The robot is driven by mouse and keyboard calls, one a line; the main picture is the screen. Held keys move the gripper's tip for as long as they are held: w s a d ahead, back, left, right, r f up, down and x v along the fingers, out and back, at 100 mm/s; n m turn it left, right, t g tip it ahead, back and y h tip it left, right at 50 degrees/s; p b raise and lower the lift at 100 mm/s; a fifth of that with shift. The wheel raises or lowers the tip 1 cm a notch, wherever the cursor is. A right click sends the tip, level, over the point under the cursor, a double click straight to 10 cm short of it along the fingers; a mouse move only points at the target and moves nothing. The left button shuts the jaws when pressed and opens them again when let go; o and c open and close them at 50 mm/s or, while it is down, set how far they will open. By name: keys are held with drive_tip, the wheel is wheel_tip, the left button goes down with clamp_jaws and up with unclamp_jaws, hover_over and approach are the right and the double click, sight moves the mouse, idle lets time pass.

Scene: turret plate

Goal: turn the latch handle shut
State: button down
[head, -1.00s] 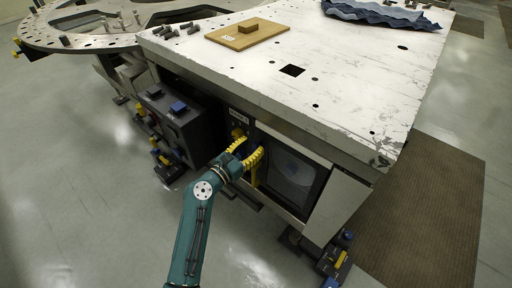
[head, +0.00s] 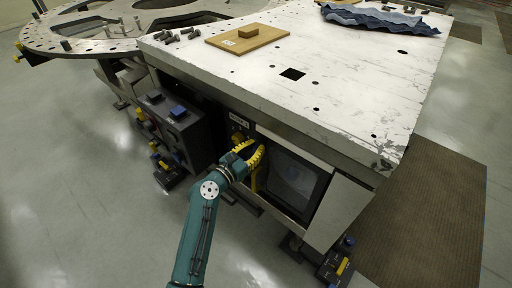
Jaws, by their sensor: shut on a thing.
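My gripper (head: 250,156), with yellow fingers on a teal arm, is at the front face of the white-topped plate stand. It is shut on the latch handle, which its fingers mostly hide. A yellow upright piece (head: 255,181) shows just below the fingers; I cannot tell whether it belongs to the handle. A small yellow part (head: 237,138) sits just up and left of the fingers, under a small label. The handle's exact angle cannot be made out.
A dark framed window panel (head: 292,180) is right of my gripper. A dark box with a blue block (head: 178,111) stands to the left. The plate top (head: 345,75) overhangs above, carrying a wooden board (head: 247,38) and blue cloth (head: 380,18).

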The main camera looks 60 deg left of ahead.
drive_tip(key=shift+n+p, duration=0.3)
drive_tip(key=shift+p, duration=0.25)
drive_tip(key=n+p, duration=0.2)
drive_tip(key=p, duration=0.1)
drive_tip(key=shift+s+a+r+n, duration=0.2)
drive_tip(key=shift+a+n, duration=0.1)
drive_tip(key=shift+n, duration=0.1)
drive_tip(key=n+p, duration=0.2)
drive_tip(key=n, duration=0.1)
drive_tip(key=f+n+p, duration=0.1)
drive_tip(key=shift+s+a+n+p, duration=0.2)
drive_tip(key=shift+a+n+p, duration=0.1)
drive_tip(key=shift+a, duration=0.1)
drive_tip(key=shift+s+a+f+n+p, duration=0.1)
drive_tip(key=shift+f+n+p, duration=0.3)
drive_tip(key=shift+n, duration=1.25)
drive_tip(key=shift+a+f+n+p, duration=0.15)
drive_tip(key=shift+f+n+p, duration=0.25)
drive_tip(key=shift+n, duration=1.3)
drive_tip(key=shift+s+a+f+n+p, duration=0.1)
drive_tip(key=shift+f+n+p, duration=0.25)
drive_tip(key=shift+n, duration=1.3)
drive_tip(key=c, duration=1)
unclamp_jaws()
drive_tip(key=shift+w+r, duration=0.1)
